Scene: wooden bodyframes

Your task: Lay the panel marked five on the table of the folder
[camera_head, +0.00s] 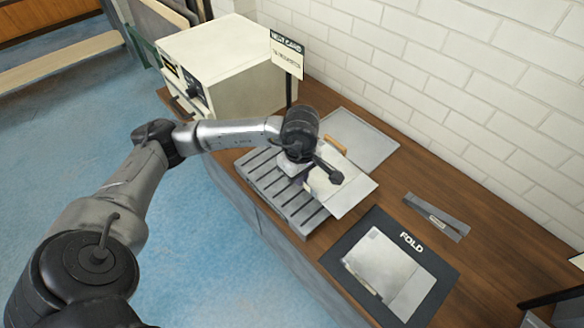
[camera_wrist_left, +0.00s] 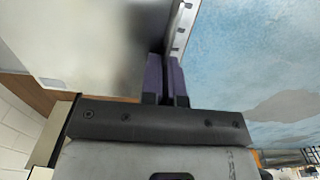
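My left gripper (camera_head: 322,178) is over the slatted rack (camera_head: 268,180) on the bench. Its two purple fingers (camera_wrist_left: 163,78) are close together in the left wrist view. A pale panel (camera_head: 350,196) is at the fingers, over the rack's right end; it fills the upper left of the wrist view (camera_wrist_left: 75,40) as a blurred pale surface. The fingers look shut on its edge, though the contact is dark. No number on it can be read. The black FOLD mat (camera_head: 440,264) bears a grey-white plate (camera_head: 385,265). My right gripper is out of view.
A cream box-shaped machine (camera_head: 240,60) stands at the bench's far left, with a card sign (camera_head: 287,54) beside it. A grey flat sheet (camera_head: 365,138) lies by the brick wall. A grey strip (camera_head: 437,216) lies behind the mat. Bare wood (camera_head: 500,265) is at right.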

